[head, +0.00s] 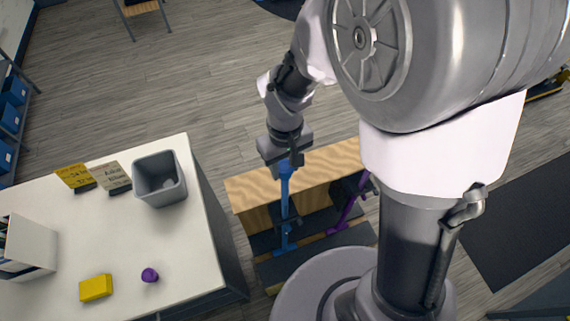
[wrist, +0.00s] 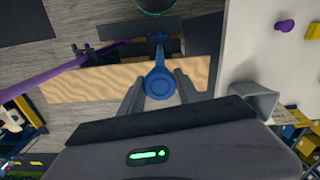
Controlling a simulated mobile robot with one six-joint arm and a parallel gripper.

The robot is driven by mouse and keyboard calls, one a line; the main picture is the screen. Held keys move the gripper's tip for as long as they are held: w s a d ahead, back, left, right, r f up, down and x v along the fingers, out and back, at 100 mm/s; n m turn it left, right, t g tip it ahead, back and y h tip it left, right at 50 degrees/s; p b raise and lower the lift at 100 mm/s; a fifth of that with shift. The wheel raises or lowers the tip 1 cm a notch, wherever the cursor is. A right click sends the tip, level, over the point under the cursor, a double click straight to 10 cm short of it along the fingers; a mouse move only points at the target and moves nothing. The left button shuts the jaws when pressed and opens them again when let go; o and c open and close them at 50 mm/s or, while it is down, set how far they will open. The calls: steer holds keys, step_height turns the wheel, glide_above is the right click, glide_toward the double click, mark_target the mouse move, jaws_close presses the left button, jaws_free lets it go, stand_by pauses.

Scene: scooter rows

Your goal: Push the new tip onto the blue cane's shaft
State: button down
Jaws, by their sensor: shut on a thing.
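The blue cane (head: 285,205) stands upright in a dark rack beside a wooden bench, its shaft end up. My gripper (head: 284,158) is right above the cane's upper end, pointing down. In the wrist view my gripper (wrist: 160,88) has its two grey fingers on either side of a round blue piece (wrist: 160,84), which looks like the new tip. The cane's lower part (wrist: 158,40) shows beyond it, in line with it. The tip hides the shaft's end, so I cannot tell how far it sits on the shaft.
A purple cane (head: 349,205) leans in the same rack, to the right. The wooden bench top (head: 320,168) lies close under my gripper. The white table (head: 190,235) at left holds a grey bin (head: 160,178), a purple tip (head: 150,275), a yellow block (head: 96,288) and small signs.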

steer(key=shift+f+b, duration=0.5)
steer(key=shift+f, duration=0.15)
steer(key=c, duration=0.8)
jaws_free()
steer(key=shift+o, duration=0.2)
steer(key=o, duration=0.8)
steer(key=shift+c, duration=0.2)
steer(key=shift+r+p, duration=3.45)
steer(key=shift+r, duration=1.05)
